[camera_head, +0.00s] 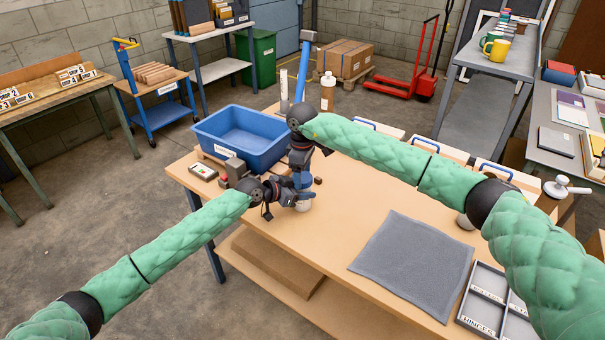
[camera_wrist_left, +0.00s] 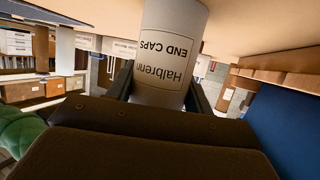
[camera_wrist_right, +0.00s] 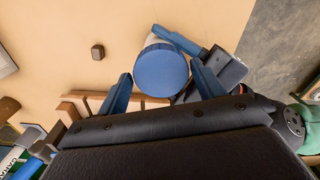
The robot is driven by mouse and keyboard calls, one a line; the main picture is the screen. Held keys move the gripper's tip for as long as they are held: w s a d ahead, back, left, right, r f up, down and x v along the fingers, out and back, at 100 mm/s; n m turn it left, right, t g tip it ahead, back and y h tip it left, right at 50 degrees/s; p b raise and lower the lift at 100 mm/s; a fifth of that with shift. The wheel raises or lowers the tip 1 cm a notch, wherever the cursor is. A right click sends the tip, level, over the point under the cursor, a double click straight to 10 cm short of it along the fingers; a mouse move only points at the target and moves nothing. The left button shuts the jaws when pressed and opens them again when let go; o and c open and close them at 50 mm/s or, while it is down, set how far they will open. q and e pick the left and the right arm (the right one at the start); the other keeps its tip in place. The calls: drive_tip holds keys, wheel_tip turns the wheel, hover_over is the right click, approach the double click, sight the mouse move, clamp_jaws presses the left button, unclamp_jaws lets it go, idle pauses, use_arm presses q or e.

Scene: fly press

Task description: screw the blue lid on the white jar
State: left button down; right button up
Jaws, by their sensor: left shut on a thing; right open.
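The white jar (camera_wrist_left: 168,45), labelled "Halbrenn END CAPS", is between the fingers of my left gripper (camera_wrist_left: 160,88) in the left wrist view, which is shut on it. In the head view the jar (camera_head: 304,204) shows only partly on the bench, beside my left gripper (camera_head: 291,197). The blue lid (camera_wrist_right: 161,71) covers the jar's top in the right wrist view, with a sliver of white jar beyond it. My right gripper (camera_wrist_right: 160,84) is open, its blue fingers on either side of the lid with gaps. I cannot tell how tightly the lid sits.
A blue bin (camera_head: 243,135) stands at the bench's left back. A small brown block (camera_wrist_right: 98,52) lies near the jar. A grey mat (camera_head: 415,262) and a divided tray (camera_head: 490,304) lie to the right. A bottle (camera_head: 327,92) stands behind my right arm. The bench middle is clear.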

wheel_tip(320, 180, up, 4)
drive_tip(key=shift+s+a+r, duration=0.1)
drive_tip(key=shift+a+r, duration=0.05)
drive_tip(key=shift+r, duration=0.05)
drive_tip(key=shift+r, duration=0.1)
